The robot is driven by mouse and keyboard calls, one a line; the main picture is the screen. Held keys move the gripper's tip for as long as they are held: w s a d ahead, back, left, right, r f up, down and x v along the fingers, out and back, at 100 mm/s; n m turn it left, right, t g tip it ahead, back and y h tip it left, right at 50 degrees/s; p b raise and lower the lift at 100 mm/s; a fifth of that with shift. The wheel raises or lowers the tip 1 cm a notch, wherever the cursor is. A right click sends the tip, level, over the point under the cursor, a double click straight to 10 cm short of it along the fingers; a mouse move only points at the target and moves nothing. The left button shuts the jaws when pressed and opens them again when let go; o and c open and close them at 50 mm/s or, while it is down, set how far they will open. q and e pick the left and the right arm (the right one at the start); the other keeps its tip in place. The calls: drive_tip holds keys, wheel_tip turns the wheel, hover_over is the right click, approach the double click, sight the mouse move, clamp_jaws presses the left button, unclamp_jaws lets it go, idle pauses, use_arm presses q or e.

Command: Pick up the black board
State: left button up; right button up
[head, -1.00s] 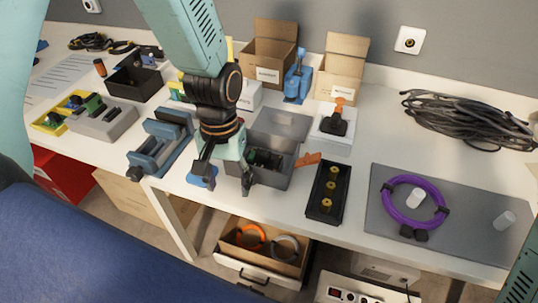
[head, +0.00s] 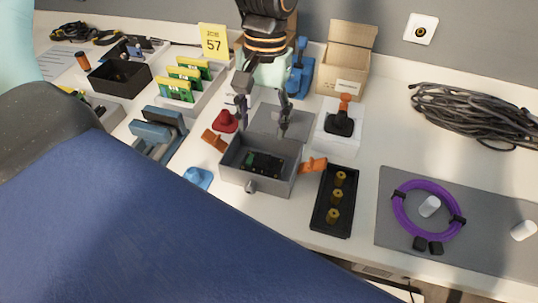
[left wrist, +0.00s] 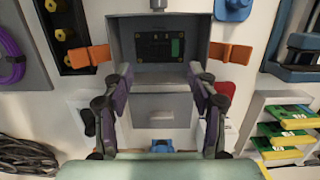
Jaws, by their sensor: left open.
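The black board (head: 265,163) lies inside an open grey box (head: 237,181) on the white worktop. It carries a green part, and it also shows in the left wrist view (left wrist: 152,48). My left gripper (head: 264,112) is open and empty, over the box's far side near its grey lid. In the left wrist view my left gripper (left wrist: 160,76) has its two fingers spread below the board, apart from it. Orange clips stick out at the left (head: 214,140) and right (head: 313,164) of the box. My right gripper is not in view.
A black tray with brass parts (head: 320,212) stands right of the box. A red object (head: 225,121) and a blue one (head: 197,178) are close on the left. A grey mat with a purple cable ring (head: 428,209) lies at the right.

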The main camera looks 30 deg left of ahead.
sight(263, 156)
use_arm(q)
drive_tip(key=shift+f, duration=0.45)
drive_tip(key=shift+s+d+f+b, duration=0.15)
drive_tip(key=shift+f+b, duration=0.15)
drive_tip(key=shift+f, duration=0.15)
drive_tip(key=shift+d+f+b, duration=0.15)
drive_tip(key=shift+f+b, duration=0.1)
drive_tip(key=shift+f, duration=0.15)
drive_tip(key=f+b, duration=0.1)
drive_tip(key=f, duration=0.1)
drive_tip(key=f+b, duration=0.1)
drive_tip(key=f, duration=0.2)
drive_tip(key=shift+s+a, duration=0.2)
drive_tip(key=shift+d+f, duration=0.1)
drive_tip(key=shift+c, duration=1.2)
drive_tip(key=c, duration=0.5)
clamp_jaws()
